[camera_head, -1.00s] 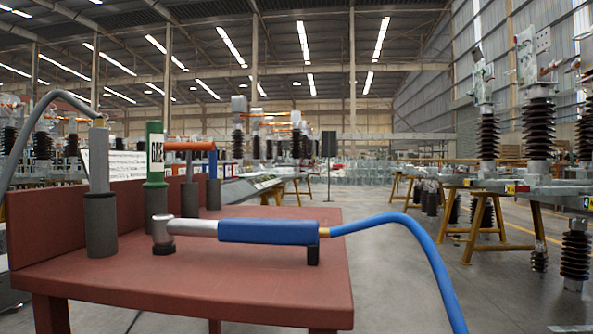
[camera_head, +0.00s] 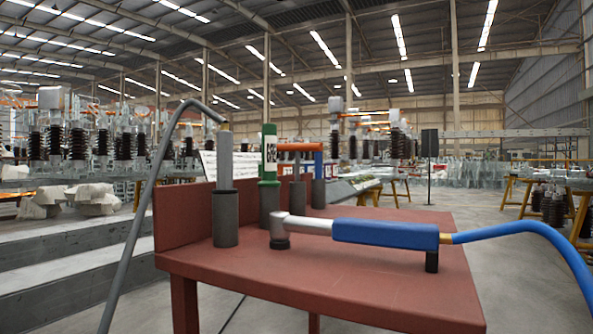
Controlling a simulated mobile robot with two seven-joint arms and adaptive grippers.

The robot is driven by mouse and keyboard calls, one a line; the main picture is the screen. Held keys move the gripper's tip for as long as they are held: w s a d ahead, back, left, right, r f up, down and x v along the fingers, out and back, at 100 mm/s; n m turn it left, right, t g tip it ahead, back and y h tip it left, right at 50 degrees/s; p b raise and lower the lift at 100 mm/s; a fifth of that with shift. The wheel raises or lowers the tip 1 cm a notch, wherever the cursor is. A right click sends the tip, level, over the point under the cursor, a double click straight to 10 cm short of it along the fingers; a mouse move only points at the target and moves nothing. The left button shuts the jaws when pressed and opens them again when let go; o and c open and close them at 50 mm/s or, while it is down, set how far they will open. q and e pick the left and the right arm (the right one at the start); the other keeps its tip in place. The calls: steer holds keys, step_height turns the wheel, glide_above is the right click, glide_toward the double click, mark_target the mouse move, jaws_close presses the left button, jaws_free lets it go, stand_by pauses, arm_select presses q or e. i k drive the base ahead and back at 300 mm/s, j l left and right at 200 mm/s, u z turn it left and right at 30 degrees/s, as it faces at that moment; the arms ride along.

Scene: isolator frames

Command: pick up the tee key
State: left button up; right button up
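The tee key (camera_head: 296,147) appears to be the tool with the orange crossbar, standing upright at the back of a red-brown table (camera_head: 350,285). Its stem goes down into a dark cylindrical holder (camera_head: 298,195). A blue upright part (camera_head: 318,165) shows at the right end of the crossbar, in or above another dark holder. I cannot tell whether it belongs to the same tool. The green cylinder partly hides the left end of the crossbar. Neither of my grippers is in view.
A blue-sleeved tool (camera_head: 385,233) with a blue hose (camera_head: 530,228) lies across two short supports in front. A grey tool with a grey hose stands in a dark holder (camera_head: 226,219) at left. A green cylinder (camera_head: 269,155) stands beside it. The table's front is clear.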

mark_target(296, 147)
steer(key=u, duration=0.4)
steer(key=j+u, duration=0.1)
steer(key=u, duration=0.3)
steer(key=i+u, duration=0.1)
steer(key=u, duration=0.7)
steer(key=z, duration=1.7)
steer(key=i+l+u, duration=0.2)
steer(key=l+u, duration=0.2)
steer(key=l, duration=0.25)
steer(key=i+l+u, duration=0.1)
steer(key=l+u, duration=0.3)
steer(key=l, duration=0.3)
steer(key=l+u, duration=0.4)
steer(key=l, duration=0.35)
steer(key=k+l+u, duration=0.1)
steer(key=l+u, duration=0.3)
steer(key=l, duration=0.3)
steer(key=k+l+u, duration=0.2)
steer(key=l+u, duration=0.15)
steer(key=l, duration=0.35)
